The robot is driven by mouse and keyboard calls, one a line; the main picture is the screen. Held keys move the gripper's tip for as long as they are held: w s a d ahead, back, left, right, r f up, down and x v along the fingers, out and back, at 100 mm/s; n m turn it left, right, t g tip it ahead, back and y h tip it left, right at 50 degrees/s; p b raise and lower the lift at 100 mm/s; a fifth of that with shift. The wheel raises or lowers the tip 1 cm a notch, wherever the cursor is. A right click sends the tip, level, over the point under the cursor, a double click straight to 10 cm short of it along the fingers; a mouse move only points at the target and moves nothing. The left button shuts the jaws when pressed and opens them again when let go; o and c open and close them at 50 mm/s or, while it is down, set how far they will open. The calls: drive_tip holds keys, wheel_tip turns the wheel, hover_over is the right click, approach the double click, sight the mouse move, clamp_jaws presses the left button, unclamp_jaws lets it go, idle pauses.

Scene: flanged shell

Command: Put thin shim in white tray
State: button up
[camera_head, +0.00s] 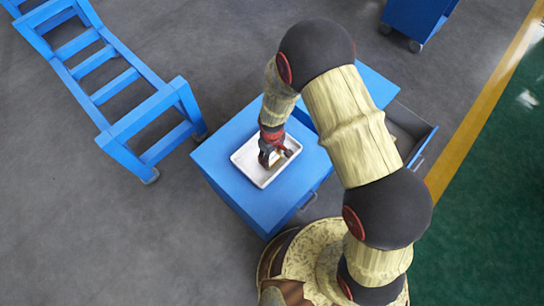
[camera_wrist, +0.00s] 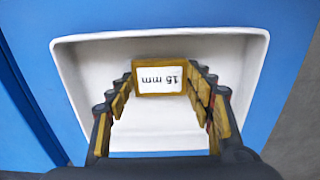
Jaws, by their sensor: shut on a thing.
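The white tray (camera_head: 241,159) lies on top of a blue cabinet; its rim also shows in the wrist view (camera_wrist: 75,75). My gripper (camera_head: 272,156) points down over the inside of the tray. In the wrist view my gripper (camera_wrist: 160,85) is shut on a yellow-brown shim (camera_wrist: 139,77) with a white label that reads "15 mm" upside down. The shim is between the fingertips, within the tray's outline. I cannot tell whether it touches the tray floor. In the head view the fingers hide most of it.
The blue cabinet top (camera_head: 225,140) has free room around the tray. An open drawer (camera_head: 417,143) juts out on the right, partly behind my arm. A blue ladder-like frame (camera_head: 120,85) stands at the left and a blue cart (camera_head: 417,17) at the top right.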

drive_tip(key=shift+f, duration=0.1)
drive_tip(key=o, duration=1.2)
drive_tip(key=shift+o, duration=0.4)
wheel_tip(320, 180, up, 12)
drive_tip(key=r+p, duration=0.1)
drive_tip(key=p, duration=0.3)
wheel_tip(320, 180, up, 10)
drive_tip(key=r+m+t, duration=0.1)
drive_tip(key=m, duration=0.1)
hover_over(272, 158)
drive_tip(key=w+d, duration=0.2)
drive_tip(key=d, duration=0.2)
drive_tip(key=s+d+r+m+t, duration=0.1)
drive_tip(key=d+r, duration=0.2)
drive_tip(key=r, duration=0.4)
drive_tip(key=s+d+r+m+t, duration=0.1)
drive_tip(key=d+r+m, duration=0.1)
drive_tip(key=d+r, duration=0.3)
drive_tip(key=s+d+r+m+t, duration=0.1)
drive_tip(key=s+d+r+m, duration=0.1)
drive_tip(key=s+d+r, duration=0.2)
drive_tip(key=s+d+r+m+t, duration=0.1)
drive_tip(key=s+d+r, duration=0.3)
drive_tip(key=s+r, duration=0.7)
drive_tip(key=shift+s+d+m+t, duration=0.15)
drive_tip(key=shift+d+m+t, duration=0.2)
drive_tip(key=shift+m, duration=0.45)
